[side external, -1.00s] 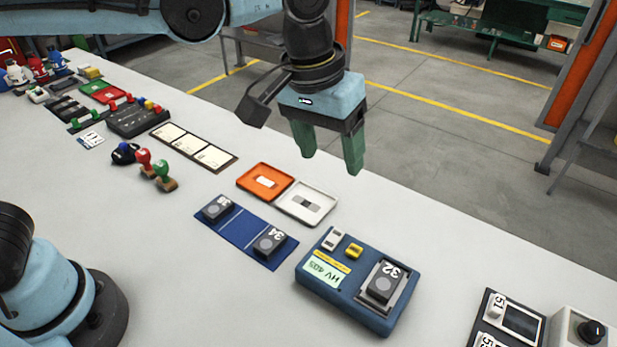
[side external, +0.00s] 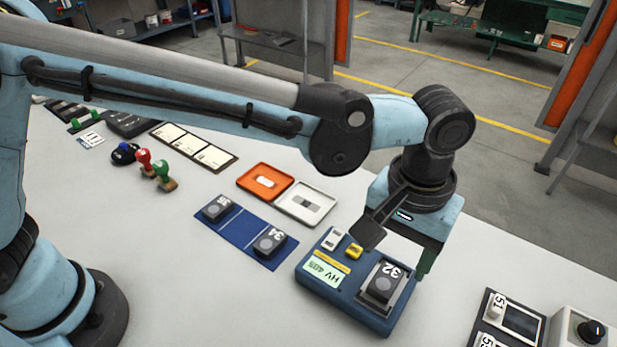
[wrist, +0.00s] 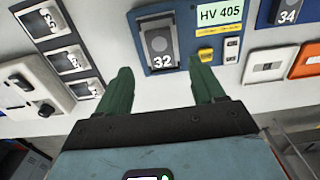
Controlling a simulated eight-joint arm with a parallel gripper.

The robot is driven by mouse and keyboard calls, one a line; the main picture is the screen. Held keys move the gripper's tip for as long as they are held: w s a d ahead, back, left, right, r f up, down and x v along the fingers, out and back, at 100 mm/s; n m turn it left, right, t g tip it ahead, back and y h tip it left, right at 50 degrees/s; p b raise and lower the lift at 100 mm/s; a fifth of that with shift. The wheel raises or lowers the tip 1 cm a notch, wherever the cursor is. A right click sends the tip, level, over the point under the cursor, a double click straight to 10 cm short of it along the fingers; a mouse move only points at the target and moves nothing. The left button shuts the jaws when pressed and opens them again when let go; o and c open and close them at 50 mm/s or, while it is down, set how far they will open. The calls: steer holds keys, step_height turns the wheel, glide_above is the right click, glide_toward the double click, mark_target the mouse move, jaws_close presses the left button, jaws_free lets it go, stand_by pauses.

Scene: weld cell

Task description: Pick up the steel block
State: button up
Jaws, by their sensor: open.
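A dark grey block marked 32 (side external: 383,282), with a round grey spot on top, sits in the recessed holder of a blue tester (side external: 345,310) labelled HV 405. Similar blocks, one marked 34 (side external: 270,242) and another (side external: 217,208), rest on a blue mat (side external: 243,229). Which one is the steel block I cannot tell from looks alone. My gripper (side external: 408,256) is open and empty, above and just behind the tester's right end. The wrist view shows both green fingers (wrist: 161,72) apart, with block 32 (wrist: 159,44) ahead between their lines and not touched.
An orange tray (side external: 250,188) and a white tray (side external: 322,216) lie behind the mat. Stamps (side external: 162,178) stand left. The table's front middle is clear.

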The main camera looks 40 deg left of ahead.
mark_target(387, 279)
steer(key=shift+s+f, duration=0.1)
steer(key=shift+f, duration=2.75)
steer(key=shift+c, duration=0.3)
jaws_close()
